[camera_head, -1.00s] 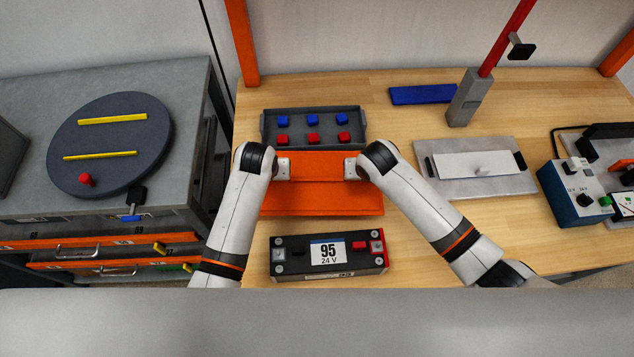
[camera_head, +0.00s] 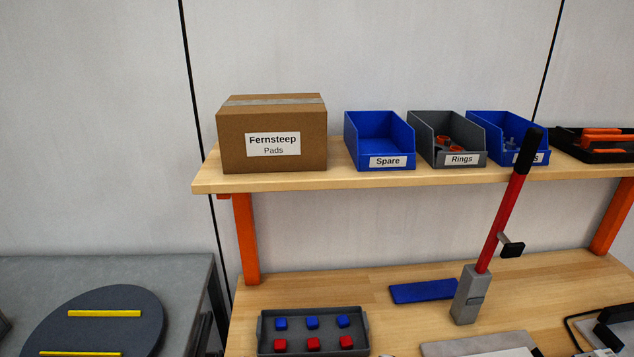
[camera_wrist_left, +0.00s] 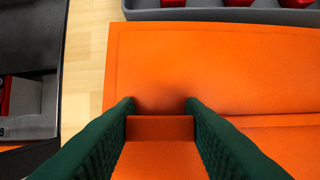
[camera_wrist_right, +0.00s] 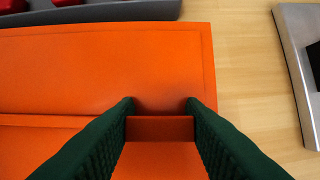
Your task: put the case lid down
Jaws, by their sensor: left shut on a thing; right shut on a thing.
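The orange case lid (camera_wrist_left: 210,75) fills most of the left wrist view, and it also shows in the right wrist view (camera_wrist_right: 100,70). My left gripper (camera_wrist_left: 160,106) is shut on an upright orange tab of the lid. My right gripper (camera_wrist_right: 160,106) is shut on a similar tab. The lid looks flat and level, with wood tabletop showing beyond its edges. I cannot tell whether it touches the surface beneath. The head view now looks higher, so the lid and both grippers are out of that picture.
A grey tray (camera_head: 312,336) with blue and red blocks sits just beyond the lid. A shelf (camera_head: 370,179) holds a cardboard box (camera_head: 272,155) and bins. A metal plate (camera_wrist_right: 297,60) lies right of the lid.

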